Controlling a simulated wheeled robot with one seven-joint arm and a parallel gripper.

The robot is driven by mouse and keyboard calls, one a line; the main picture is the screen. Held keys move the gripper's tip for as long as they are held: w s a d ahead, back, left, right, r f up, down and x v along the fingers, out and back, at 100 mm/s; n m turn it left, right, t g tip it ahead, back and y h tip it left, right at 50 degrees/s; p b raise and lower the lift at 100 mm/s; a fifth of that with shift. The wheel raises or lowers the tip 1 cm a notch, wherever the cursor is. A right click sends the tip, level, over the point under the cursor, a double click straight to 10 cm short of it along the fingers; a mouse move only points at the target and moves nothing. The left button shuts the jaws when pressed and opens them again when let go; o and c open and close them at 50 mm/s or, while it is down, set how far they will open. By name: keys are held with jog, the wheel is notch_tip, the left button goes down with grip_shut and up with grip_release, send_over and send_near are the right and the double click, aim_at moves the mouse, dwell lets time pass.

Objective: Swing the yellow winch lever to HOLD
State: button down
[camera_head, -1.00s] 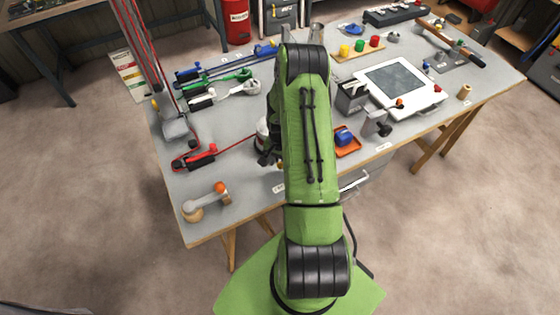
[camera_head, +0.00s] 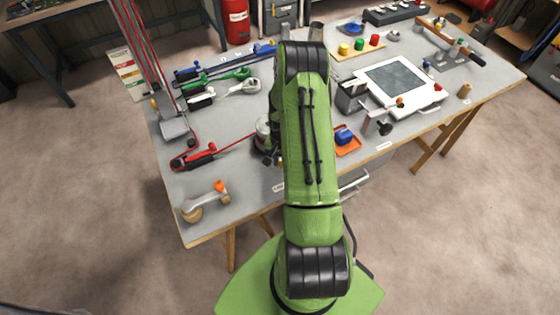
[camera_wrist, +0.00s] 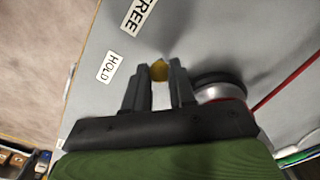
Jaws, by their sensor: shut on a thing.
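The yellow knob of the winch lever (camera_wrist: 159,71) shows between the fingertips of my gripper (camera_wrist: 159,67) in the wrist view. My gripper is shut on it. The rest of the lever is hidden by the fingers. The HOLD label (camera_wrist: 110,66) lies on the bench just left of the fingers, and the FREE label (camera_wrist: 139,13) lies farther up. The winch drum (camera_wrist: 221,88), dark on top with silver and red below, is right of the fingers. In the head view the drum (camera_head: 262,131) shows beside my arm, which hides most of my gripper and the lever.
A red rope (camera_head: 235,143) runs from the drum to a red clutch (camera_head: 195,158) at the left. A wooden-based crank (camera_head: 205,203) is at the near left corner. An orange tray with a blue block (camera_head: 345,139) is right of my arm.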

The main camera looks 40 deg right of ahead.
jog(key=d+n+b, duration=0.1)
jog(key=n, duration=0.1)
jog(key=d+n+b, duration=0.1)
jog(key=n+b, duration=0.1)
jog(key=shift+s+f, duration=0.15)
jog(key=shift+s, duration=0.25)
jog(key=shift+d+n+b, duration=0.55)
jog(key=shift+d+n, duration=0.05)
jog(key=shift+n, duration=0.6)
jog(key=shift+d+n+b, duration=0.55)
jog(key=shift+n, duration=0.65)
jog(key=shift+r, duration=0.2)
jog(key=c, duration=1)
grip_release()
jog(key=shift+o, duration=0.2)
jog(key=shift+s, duration=0.1)
notch_tip(320, 180, up, 16)
jog(key=p, duration=0.1)
jog(key=shift+f, duration=0.15)
